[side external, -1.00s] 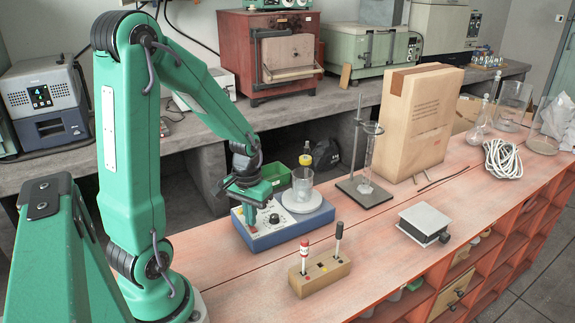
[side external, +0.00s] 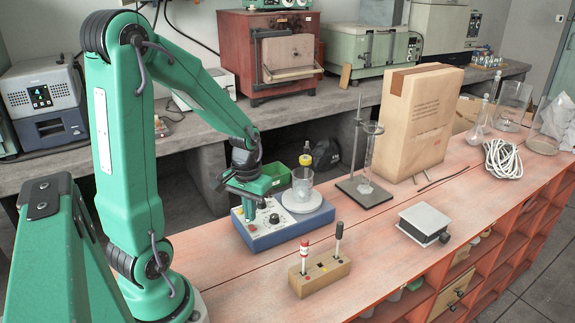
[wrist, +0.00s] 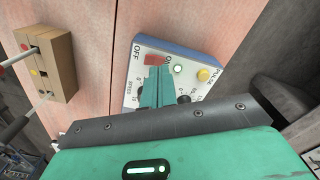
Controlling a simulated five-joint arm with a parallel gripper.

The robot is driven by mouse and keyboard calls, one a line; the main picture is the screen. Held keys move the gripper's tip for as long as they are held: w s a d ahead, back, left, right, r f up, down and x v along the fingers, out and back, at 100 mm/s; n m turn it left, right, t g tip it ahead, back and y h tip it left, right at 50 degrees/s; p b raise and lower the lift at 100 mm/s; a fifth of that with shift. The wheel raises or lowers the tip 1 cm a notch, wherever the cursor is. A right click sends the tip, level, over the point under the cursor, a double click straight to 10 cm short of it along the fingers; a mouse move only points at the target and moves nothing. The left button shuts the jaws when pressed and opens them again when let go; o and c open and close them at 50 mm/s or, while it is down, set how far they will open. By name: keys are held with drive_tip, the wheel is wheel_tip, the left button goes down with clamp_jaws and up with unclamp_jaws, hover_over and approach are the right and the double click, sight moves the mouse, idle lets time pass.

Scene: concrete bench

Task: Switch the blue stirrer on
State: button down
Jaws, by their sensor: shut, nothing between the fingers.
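A small pale green lamp (wrist: 177,69) beside ON looks bright. My gripper (wrist: 158,70) is shut and empty, its tips just by the red switch; touching or apart I cannot tell. The fingers hide part of the panel and dials. In the side view my gripper (side external: 250,215) is over the panel's left end.
A yellow button (wrist: 203,75) marked PULSE sits right of the lamp. A wooden block (side external: 320,276) with two upright tools stands in front of the stirrer. A stand with a glass cylinder (side external: 368,160) is to its right. The front left bench top is clear.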

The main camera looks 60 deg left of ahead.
drive_tip(key=shift+r, duration=2.55)
drive_tip(key=s+d+r+m+t, duration=0.4)
drive_tip(key=d+r, duration=0.7)
drive_tip(key=d, duration=0.3)
drive_tip(key=shift+m+t, duration=0.8)
drive_tip(key=shift+m, duration=0.2)
drive_tip(key=shift+r, duration=0.1)
